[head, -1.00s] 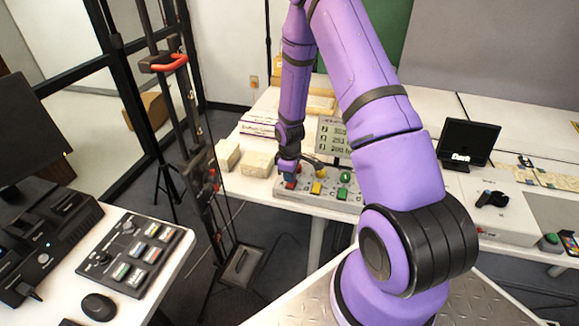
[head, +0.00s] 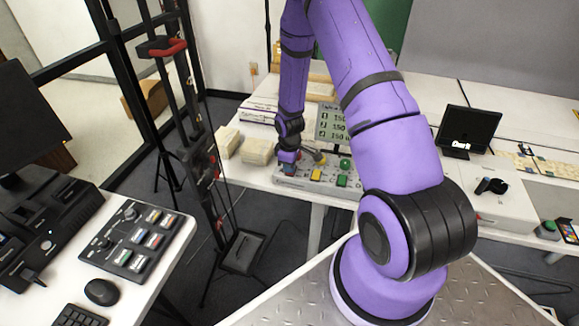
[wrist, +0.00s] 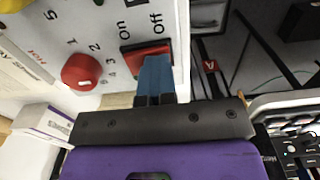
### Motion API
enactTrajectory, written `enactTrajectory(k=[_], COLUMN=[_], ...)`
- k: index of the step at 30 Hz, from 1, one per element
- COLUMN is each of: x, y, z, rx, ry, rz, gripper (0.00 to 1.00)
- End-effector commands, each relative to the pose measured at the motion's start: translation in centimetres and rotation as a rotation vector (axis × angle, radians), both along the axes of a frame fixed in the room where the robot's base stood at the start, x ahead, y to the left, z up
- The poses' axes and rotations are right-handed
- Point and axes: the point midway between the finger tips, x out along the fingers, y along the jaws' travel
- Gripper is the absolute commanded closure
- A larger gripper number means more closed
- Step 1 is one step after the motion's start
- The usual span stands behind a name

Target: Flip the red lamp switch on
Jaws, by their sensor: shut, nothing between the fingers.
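The red lamp switch (wrist: 132,60) is a rocker in a dark frame on the grey control panel (wrist: 60,20), with "on" and "off" printed beside it. My gripper (wrist: 157,62) is shut and empty. Its blue fingertips lie over the half of the switch nearer the "off" label and hide part of it. I cannot tell which way the rocker is tilted, nor surely whether the tips touch it. In the head view my gripper (head: 287,168) is at the left end of the panel (head: 327,185) and hides the switch.
A red knob (wrist: 82,72) with a number scale is beside the switch. The panel also has a yellow button (head: 316,175), green buttons and a display (head: 333,122). Pale boxes (head: 258,151) stand close to its left. A black rack stands left of the table.

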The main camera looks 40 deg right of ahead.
Motion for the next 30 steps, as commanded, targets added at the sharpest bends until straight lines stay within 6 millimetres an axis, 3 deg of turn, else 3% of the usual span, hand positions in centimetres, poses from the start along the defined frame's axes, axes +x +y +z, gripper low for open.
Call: enactTrajectory(k=[23, 30], x=[0.9, 1.8], y=[-1.1, -0.2], z=[0.5, 3.0], rx=[0.0, 0.0], ry=[0.001, -0.001], rz=[0.0, 0.004], gripper=[1.0, 1.0])
